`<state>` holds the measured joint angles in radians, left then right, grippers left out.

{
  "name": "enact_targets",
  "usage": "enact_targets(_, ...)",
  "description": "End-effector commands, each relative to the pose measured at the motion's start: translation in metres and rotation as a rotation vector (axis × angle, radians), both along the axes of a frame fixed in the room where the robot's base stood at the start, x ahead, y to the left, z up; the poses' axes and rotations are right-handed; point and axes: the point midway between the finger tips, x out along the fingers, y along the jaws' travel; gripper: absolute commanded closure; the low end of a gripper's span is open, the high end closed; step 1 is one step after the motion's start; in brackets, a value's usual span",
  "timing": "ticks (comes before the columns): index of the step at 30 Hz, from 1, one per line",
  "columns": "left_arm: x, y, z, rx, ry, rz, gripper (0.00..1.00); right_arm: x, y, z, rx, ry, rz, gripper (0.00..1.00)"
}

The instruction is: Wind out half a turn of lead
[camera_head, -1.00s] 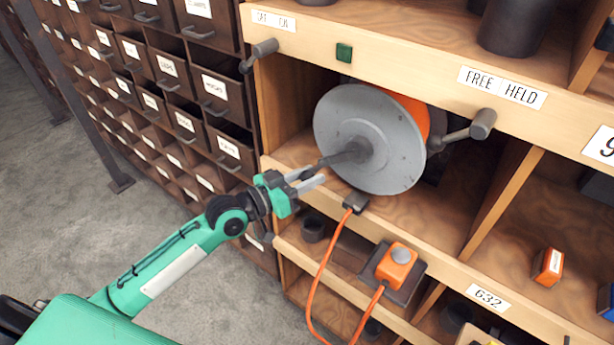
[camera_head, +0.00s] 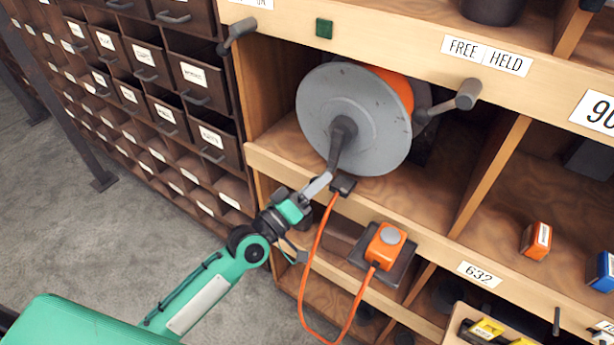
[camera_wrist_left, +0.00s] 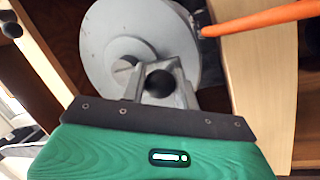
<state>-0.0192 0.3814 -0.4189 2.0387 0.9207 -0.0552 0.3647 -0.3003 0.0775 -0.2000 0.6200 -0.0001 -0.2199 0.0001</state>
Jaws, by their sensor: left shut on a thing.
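The reel (camera_head: 350,110) is a grey disc with orange lead (camera_head: 392,85) wound behind it, mounted in a wooden shelf bay. A dark crank (camera_head: 338,150) runs down and slightly left from its hub. My left gripper (camera_head: 318,186) is shut on the crank's handle, in front of the bay's lower edge. In the left wrist view the handle (camera_wrist_left: 160,84) shows as a dark round end between the grey fingers, with the disc (camera_wrist_left: 110,50) behind. The lead leaves a black guide (camera_head: 342,186) and hangs in a loop to an orange box (camera_head: 387,246). My right gripper is not in view.
Another lever (camera_head: 238,30) is at the upper left, near a green square (camera_head: 324,28). Drawers (camera_head: 175,75) line the left; open floor lies before them.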

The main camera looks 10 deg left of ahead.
Motion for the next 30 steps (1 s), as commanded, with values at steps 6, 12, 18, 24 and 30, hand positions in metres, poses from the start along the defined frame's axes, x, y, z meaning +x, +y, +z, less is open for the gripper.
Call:
enact_targets(6, -0.007, -0.019, 0.001, -0.192, 0.07, 0.0, 1.0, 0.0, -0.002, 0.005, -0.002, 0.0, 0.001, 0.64)
enact_targets(12, -0.011, -0.032, 0.004, -0.332, 0.122, 0.0, 1.0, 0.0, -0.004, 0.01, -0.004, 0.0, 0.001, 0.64)
enact_targets(18, -0.014, -0.04, 0.007, -0.43, 0.155, 0.001, 1.0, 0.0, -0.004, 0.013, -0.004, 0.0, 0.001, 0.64)
enact_targets(24, -0.016, -0.045, 0.008, -0.482, 0.176, 0.0, 1.0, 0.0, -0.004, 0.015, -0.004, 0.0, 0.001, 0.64)
enact_targets(30, -0.017, -0.047, 0.009, -0.501, 0.181, -0.001, 1.0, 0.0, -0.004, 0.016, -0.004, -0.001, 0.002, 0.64)
